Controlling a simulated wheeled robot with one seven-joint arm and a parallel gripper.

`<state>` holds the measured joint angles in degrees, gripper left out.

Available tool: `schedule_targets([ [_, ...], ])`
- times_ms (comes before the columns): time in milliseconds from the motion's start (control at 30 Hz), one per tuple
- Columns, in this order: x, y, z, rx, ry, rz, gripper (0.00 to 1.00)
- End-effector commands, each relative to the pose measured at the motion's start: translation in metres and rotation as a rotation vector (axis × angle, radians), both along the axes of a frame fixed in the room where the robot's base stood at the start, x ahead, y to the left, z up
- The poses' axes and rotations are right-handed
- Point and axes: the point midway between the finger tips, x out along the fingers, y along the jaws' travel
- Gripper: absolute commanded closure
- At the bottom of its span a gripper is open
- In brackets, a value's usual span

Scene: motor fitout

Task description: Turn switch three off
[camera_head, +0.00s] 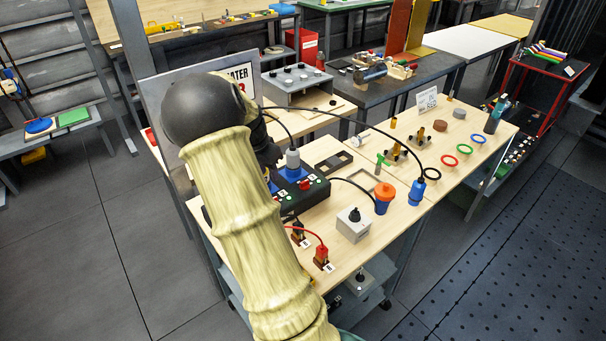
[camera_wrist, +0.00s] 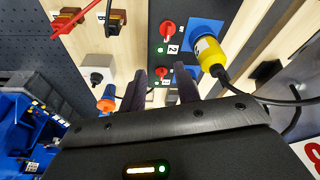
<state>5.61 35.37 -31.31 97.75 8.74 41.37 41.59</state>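A black switch box (camera_wrist: 158,50) carries red rotary switches. One red switch (camera_wrist: 167,28) has a label reading 2 beside it and a green light under it. Another red switch (camera_wrist: 164,74) appears between my fingertips, with a green light near it; its number is not readable, so I cannot tell whether it is switch three. My gripper (camera_wrist: 163,88) is open, its two dark fingers on either side of that switch, with no clear contact. In the head view the box (camera_head: 312,197) is partly hidden by my arm, and my fingers cannot be made out.
A yellow plug (camera_wrist: 208,52) with a black cable stands in a blue socket beside the switches. An orange plug (camera_head: 384,192), a blue plug (camera_head: 417,190) and a grey box with a black knob (camera_head: 354,222) stand on the wooden table (camera_head: 345,262).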

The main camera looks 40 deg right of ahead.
Motion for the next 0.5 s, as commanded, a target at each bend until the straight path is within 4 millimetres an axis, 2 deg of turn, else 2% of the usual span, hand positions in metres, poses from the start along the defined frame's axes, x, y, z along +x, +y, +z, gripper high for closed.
schedule_targets([
  [33,0.006,-0.025,0.008,-0.032,0.002,-0.081,0.68],
  [100,0.011,-0.051,0.013,-0.07,-0.006,-0.181,0.68],
  [200,0.016,-0.074,0.019,-0.11,-0.012,-0.273,0.68],
  [300,0.018,-0.084,0.022,-0.126,-0.018,-0.315,0.68],
  [500,0.018,-0.084,0.021,-0.127,-0.02,-0.319,0.68],
])
